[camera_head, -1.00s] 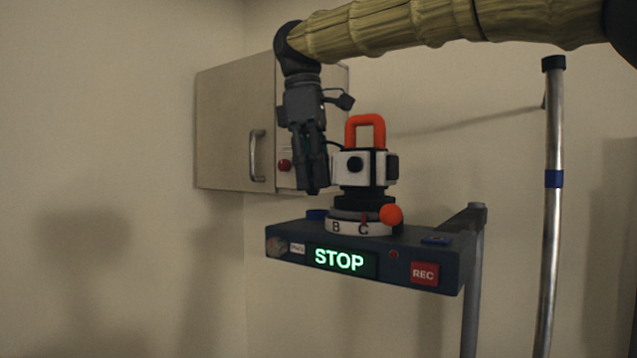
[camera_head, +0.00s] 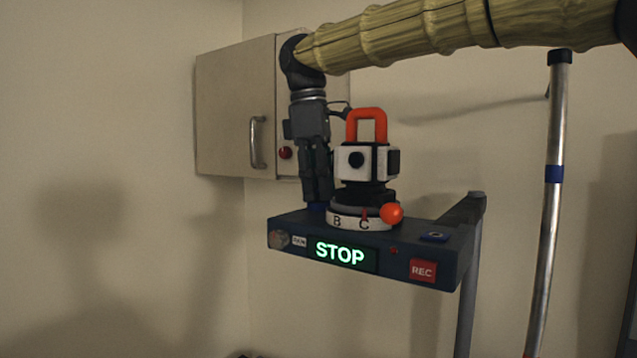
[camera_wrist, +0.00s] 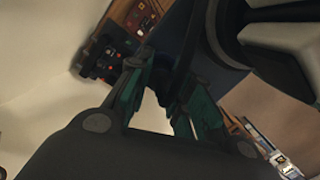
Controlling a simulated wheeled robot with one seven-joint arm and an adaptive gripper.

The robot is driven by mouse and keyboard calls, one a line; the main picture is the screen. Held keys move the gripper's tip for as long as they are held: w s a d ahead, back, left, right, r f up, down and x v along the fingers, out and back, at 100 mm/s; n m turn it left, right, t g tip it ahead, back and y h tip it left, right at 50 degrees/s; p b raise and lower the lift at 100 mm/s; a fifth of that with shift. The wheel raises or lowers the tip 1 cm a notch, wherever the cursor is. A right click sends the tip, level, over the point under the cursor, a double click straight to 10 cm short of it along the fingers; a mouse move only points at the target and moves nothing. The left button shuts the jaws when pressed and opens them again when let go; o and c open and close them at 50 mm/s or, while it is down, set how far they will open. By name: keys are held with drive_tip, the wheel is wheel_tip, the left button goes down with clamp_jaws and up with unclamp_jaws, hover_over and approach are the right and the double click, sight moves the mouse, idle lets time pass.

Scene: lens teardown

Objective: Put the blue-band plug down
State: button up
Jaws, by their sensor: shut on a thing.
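My gripper (camera_head: 318,194) points down at the back left of the dark blue box (camera_head: 285,241), left of the white camera-like head. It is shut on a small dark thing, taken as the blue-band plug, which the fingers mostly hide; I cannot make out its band. A blue patch (camera_head: 316,206) shows on the box top just under the fingertips. I cannot tell whether the held thing touches the box. In the wrist view, the green-padded fingers (camera_wrist: 160,78) reach toward the dark box.
The white head (camera_head: 355,160) with its orange handle (camera_head: 366,112) stands close right of my gripper on a lettered dial (camera_head: 345,223). An orange ball (camera_head: 391,214) sits at the dial's front. A blue-marked pad (camera_head: 434,237) lies right. A metal pole (camera_head: 552,230) stands farther right.

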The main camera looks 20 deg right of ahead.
drive_tip(key=shift+d+f, duration=0.1)
drive_tip(key=shift+f, duration=0.05)
drive_tip(key=shift+f, duration=0.2)
drive_tip(key=shift+o, duration=0.2)
drive_tip(key=shift+s+f, duration=0.1)
drive_tip(key=shift+f, duration=0.45)
drive_tip(key=o, duration=0.9)
drive_tip(key=shift+s, duration=0.1)
drive_tip(key=shift+w+f, duration=0.1)
drive_tip(key=shift+w, duration=0.2)
drive_tip(key=shift+s, duration=0.1)
drive_tip(key=shift+r, duration=0.2)
drive_tip(key=shift+r, duration=0.15)
drive_tip(key=r, duration=0.4)
drive_tip(key=a+r+b, duration=0.1)
drive_tip(key=r, duration=0.3)
drive_tip(key=r+b, duration=0.1)
drive_tip(key=r, duration=0.4)
drive_tip(key=shift+w+a+r, duration=0.1)
drive_tip(key=shift+w+a, duration=0.1)
drive_tip(key=shift+w, duration=0.15)
